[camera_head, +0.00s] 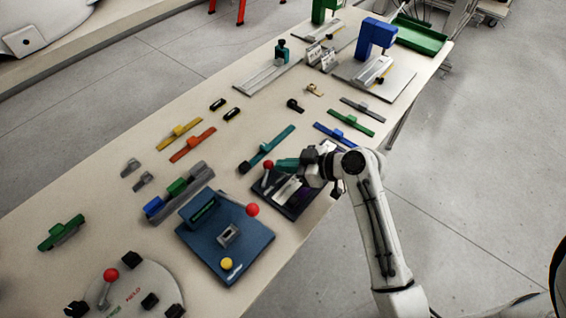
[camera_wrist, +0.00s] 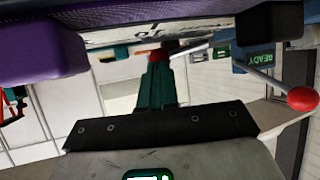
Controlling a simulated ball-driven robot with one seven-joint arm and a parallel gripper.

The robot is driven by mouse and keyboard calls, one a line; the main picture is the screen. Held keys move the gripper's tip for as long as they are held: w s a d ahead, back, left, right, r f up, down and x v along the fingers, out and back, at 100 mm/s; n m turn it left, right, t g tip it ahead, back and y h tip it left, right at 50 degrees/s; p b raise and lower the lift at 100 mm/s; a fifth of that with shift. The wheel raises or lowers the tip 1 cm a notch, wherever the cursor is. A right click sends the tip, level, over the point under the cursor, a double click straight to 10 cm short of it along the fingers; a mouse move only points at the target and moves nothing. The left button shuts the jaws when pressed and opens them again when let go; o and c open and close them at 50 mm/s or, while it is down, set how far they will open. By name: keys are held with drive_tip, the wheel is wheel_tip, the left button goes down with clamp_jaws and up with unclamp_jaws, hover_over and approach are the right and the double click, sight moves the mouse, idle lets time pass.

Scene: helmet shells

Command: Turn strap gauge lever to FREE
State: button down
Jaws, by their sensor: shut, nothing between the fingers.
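A dark board (camera_head: 297,205) with a light strip and a purple part carries a lever with a red knob (camera_head: 267,164) at its left end. My gripper (camera_head: 280,163), with teal fingers, is shut and empty beside this knob. In the wrist view the shut fingers (camera_wrist: 160,75) reach toward a red part (camera_wrist: 165,52) under the board's edge; whether they touch it I cannot tell. A purple block (camera_wrist: 45,48) shows there too. A grey round plate (camera_head: 155,275) at lower left has another red-knobbed lever (camera_head: 111,274), a red word HELD and a small green word.
A blue panel (camera_head: 208,240) with a red ball lever (camera_head: 252,210) and yellow button stands close by; its READY display (camera_wrist: 266,60) shows in the wrist view. Several coloured sliders and small clips lie around. Fixtures and a green tray (camera_head: 418,38) stand at the far end.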

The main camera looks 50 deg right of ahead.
drive_tip(key=shift+w+a+f, duration=0.2)
drive_tip(key=shift+w, duration=0.25)
drive_tip(key=shift+w, duration=0.1)
drive_tip(key=shift+w+b, duration=0.55)
drive_tip(key=shift+w, duration=0.25)
drive_tip(key=shift+s+d+r, duration=0.1)
